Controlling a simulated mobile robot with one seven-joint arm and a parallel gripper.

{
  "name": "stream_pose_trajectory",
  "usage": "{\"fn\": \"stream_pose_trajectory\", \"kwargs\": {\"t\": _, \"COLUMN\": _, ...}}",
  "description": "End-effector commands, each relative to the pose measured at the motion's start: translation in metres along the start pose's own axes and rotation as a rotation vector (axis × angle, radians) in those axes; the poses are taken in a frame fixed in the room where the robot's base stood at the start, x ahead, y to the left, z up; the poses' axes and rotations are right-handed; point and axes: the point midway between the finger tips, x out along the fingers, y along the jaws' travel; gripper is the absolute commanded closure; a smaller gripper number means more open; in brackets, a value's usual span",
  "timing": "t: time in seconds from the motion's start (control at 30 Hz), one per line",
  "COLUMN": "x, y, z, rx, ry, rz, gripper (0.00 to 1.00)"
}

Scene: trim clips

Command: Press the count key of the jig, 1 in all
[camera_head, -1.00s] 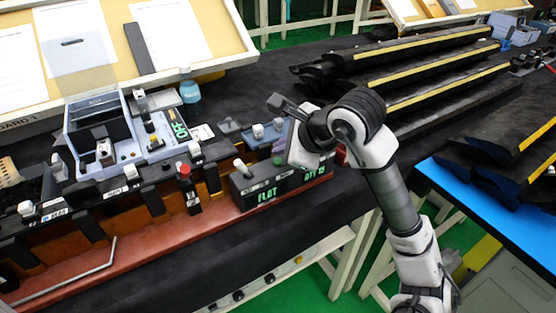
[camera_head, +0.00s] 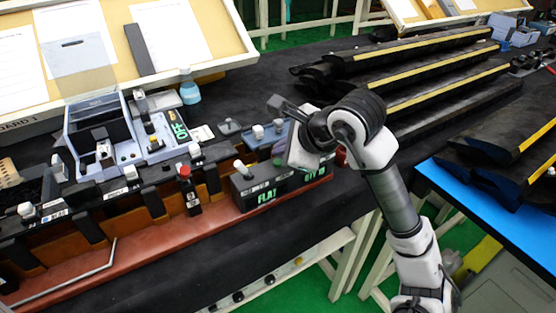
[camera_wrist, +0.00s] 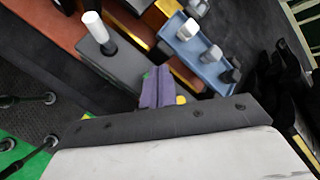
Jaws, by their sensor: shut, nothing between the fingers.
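The jig (camera_head: 90,230) is a long reddish-brown rail with black clamps, at the left and middle of the head view. At its right end is a dark box (camera_head: 243,191) with a white lever and green lettering that reads FLAT. More green lettering (camera_head: 314,173), too small to read surely, shows to the right on its front. My gripper's purple-grey fingers (camera_wrist: 157,86) are shut and empty in the wrist view, pointing down at the right part of this box. The fingers hide what lies under them. I cannot make out the count key or whether the fingertips touch it.
A blue tray (camera_wrist: 205,66) with several pale and grey knobs lies close beside the fingers. A red-topped post (camera_head: 187,185) stands left of the FLAT box. Long black trims with yellow strips (camera_head: 440,70) lie at the back right.

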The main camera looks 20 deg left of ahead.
Motion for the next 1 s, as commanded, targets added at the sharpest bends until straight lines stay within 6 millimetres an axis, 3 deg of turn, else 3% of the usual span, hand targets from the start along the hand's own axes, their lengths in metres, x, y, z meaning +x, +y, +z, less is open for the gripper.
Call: {"fn": "stream_pose_trajectory", "kwargs": {"t": 1.0, "x": 0.0068, "y": 0.0049, "z": -0.0048, "rx": 0.0, "ry": 0.0, "rz": 0.0, "gripper": 1.0}}
